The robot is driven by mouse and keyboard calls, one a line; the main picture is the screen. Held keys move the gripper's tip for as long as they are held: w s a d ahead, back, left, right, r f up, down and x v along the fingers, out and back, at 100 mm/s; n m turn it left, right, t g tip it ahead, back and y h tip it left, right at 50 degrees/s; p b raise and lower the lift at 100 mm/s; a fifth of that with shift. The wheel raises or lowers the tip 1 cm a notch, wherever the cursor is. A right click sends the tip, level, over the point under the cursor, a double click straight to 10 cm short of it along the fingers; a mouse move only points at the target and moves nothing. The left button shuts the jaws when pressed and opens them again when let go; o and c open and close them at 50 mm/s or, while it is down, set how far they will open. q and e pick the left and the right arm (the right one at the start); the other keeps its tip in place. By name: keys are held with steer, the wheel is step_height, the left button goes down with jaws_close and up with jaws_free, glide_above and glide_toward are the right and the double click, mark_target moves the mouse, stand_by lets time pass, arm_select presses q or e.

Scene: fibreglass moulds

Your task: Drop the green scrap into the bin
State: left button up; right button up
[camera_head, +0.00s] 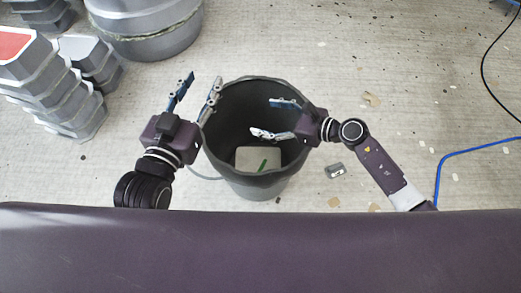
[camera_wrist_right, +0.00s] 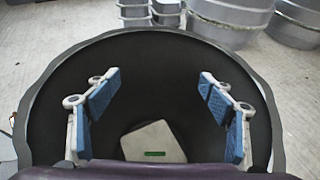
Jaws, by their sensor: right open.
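The black bin (camera_head: 230,105) stands on the floor in the middle of the head view, and its rim fills much of the right wrist view (camera_wrist_right: 50,75). The small green scrap (camera_head: 263,165) lies inside it on a pale square piece (camera_head: 246,157); both also show in the right wrist view, the scrap (camera_wrist_right: 155,153) low in the middle. My right gripper (camera_head: 268,118) is open and empty over the bin's mouth, its fingers (camera_wrist_right: 157,95) apart. My left gripper (camera_head: 197,90) is open with nothing between its fingers, at the bin's left rim.
Stacked grey moulds (camera_head: 55,90) stand at the left, and large round grey tubs (camera_head: 150,35) at the top left. A blue hose (camera_head: 470,152) and a black cable (camera_head: 484,75) run at the right. Floor between is mostly clear.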

steer(key=v, duration=1.2)
